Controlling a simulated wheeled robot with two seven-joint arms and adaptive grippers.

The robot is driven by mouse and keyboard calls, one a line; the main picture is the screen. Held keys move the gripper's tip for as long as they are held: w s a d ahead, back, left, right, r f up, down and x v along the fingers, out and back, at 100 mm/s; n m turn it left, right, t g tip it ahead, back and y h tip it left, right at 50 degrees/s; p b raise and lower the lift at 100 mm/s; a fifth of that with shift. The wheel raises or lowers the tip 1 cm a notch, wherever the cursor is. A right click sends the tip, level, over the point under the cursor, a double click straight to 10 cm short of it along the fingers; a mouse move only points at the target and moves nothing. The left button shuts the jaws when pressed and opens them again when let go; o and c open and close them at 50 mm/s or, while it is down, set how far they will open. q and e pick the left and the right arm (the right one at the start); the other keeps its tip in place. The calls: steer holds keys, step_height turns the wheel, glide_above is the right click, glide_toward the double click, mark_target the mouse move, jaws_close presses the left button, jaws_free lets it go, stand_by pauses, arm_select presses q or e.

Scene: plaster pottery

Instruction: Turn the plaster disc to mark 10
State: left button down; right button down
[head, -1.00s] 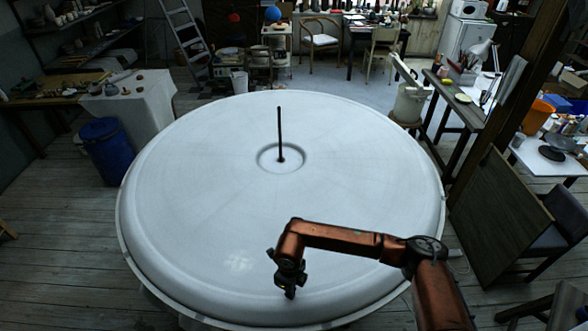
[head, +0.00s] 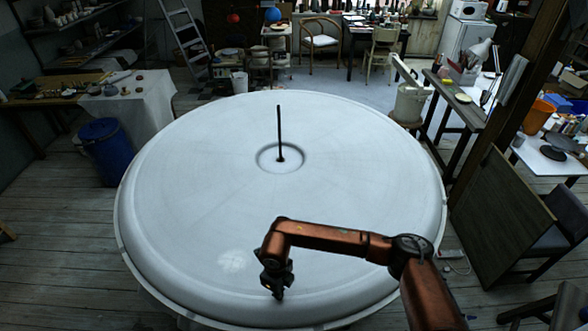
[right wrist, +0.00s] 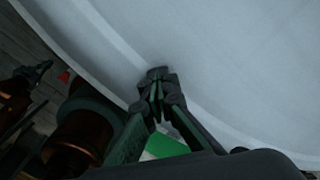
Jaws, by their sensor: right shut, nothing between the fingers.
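The white plaster disc (head: 215,190) is large and round and fills the middle of the head view. A thin dark rod (head: 280,135) stands upright in the ringed hollow at its centre. I can make out no numbered marks on it. My right gripper (head: 278,293) is shut and empty, pointing down at the disc's near part. In the right wrist view my right gripper (right wrist: 157,78) has its fingertips together against the pale disc surface (right wrist: 240,60). I cannot tell for sure whether the tips touch it. My left gripper is not seen in the head view.
A blue barrel (head: 107,150) stands on the floor left of the disc. A dark board (head: 500,210) and a wooden post stand close at the right. A white bucket (head: 410,102) stands behind right. The space above the disc is otherwise clear.

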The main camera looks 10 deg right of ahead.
mark_target(238, 293)
steer(key=shift+w+a+f+b, duration=0.2)
steer(key=shift+a+b, duration=0.25)
steer(key=shift+a, duration=0.55)
steer(key=shift+w+a+f+b, duration=0.15)
steer(key=shift+a+b, duration=0.25)
steer(key=shift+a, duration=0.6)
steer(key=shift+w+a+f+b, duration=0.1)
steer(key=shift+w+a+b, duration=0.1)
steer(key=shift+a, duration=0.3)
steer(key=shift+w+a+b, duration=0.1)
steer(key=shift+a+b, duration=0.1)
steer(key=shift+a, duration=0.3)
steer(key=shift+s+d, duration=0.1)
steer(key=shift+d, duration=0.1)
steer(key=shift+w+a+b, duration=0.25)
steer(key=shift+a+b, duration=0.25)
steer(key=shift+a, duration=0.15)
steer(key=shift+w+a+b, duration=0.3)
steer(key=shift+a, duration=0.45)
steer(key=shift+w+a+b, duration=0.25)
steer(key=shift+a+b, duration=0.1)
steer(key=shift+a, duration=0.35)
steer(key=shift+w+a+b, duration=0.3)
steer(key=shift+a, duration=0.45)
steer(key=shift+w+a+b, duration=0.25)
steer(key=shift+a+b, duration=0.1)
steer(key=shift+a, duration=0.2)
steer(key=shift+w+a+b, duration=0.2)
steer(key=shift+a+b, duration=0.1)
steer(key=shift+a, duration=0.2)
